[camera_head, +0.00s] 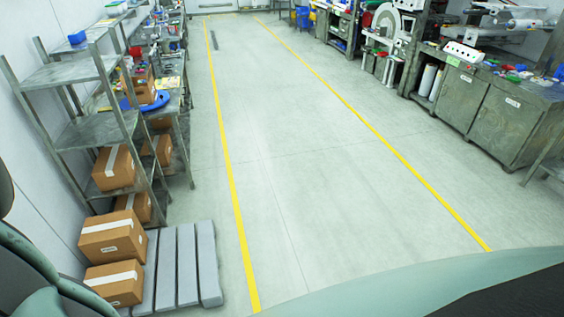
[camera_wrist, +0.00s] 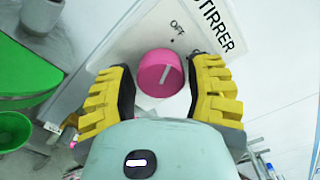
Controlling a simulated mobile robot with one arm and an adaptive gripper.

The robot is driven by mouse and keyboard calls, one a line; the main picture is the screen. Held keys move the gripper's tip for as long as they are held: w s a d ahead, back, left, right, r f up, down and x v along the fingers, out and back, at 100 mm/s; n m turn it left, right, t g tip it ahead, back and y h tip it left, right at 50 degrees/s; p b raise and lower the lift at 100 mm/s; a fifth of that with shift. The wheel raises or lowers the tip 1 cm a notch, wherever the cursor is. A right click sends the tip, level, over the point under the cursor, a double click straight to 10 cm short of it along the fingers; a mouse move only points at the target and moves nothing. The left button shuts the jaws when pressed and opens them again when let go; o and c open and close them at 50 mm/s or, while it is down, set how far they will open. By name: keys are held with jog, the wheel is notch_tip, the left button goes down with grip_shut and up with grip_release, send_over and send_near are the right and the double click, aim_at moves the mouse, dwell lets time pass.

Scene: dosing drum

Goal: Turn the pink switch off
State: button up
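The pink switch (camera_wrist: 160,73) is a round knob with a white mark on its face, in the middle of the wrist view. It sits on a white panel (camera_wrist: 125,60) lettered "OFF" just above the knob and "STIRRER" to the upper right. The white mark is slanted, its upper end leaning right toward a small dot under "OFF". My gripper (camera_wrist: 161,85) has its yellow padded fingers apart, one on each side of the knob. Narrow gaps seem to show between the fingers and the knob; contact is hard to judge. I cannot make out the pink switch in the head view.
In the wrist view a green round thing (camera_wrist: 30,60) and a green bucket (camera_wrist: 13,130) are at the left. In the head view shelves with boxes (camera_head: 113,238) and a grey pallet (camera_head: 187,265) stand left, cabinets (camera_head: 505,120) right. The floor (camera_head: 300,150) between is clear.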

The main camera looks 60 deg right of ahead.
jog(key=o, duration=0.3)
jog(key=shift+o, duration=0.2)
jog(key=shift+r, duration=0.1)
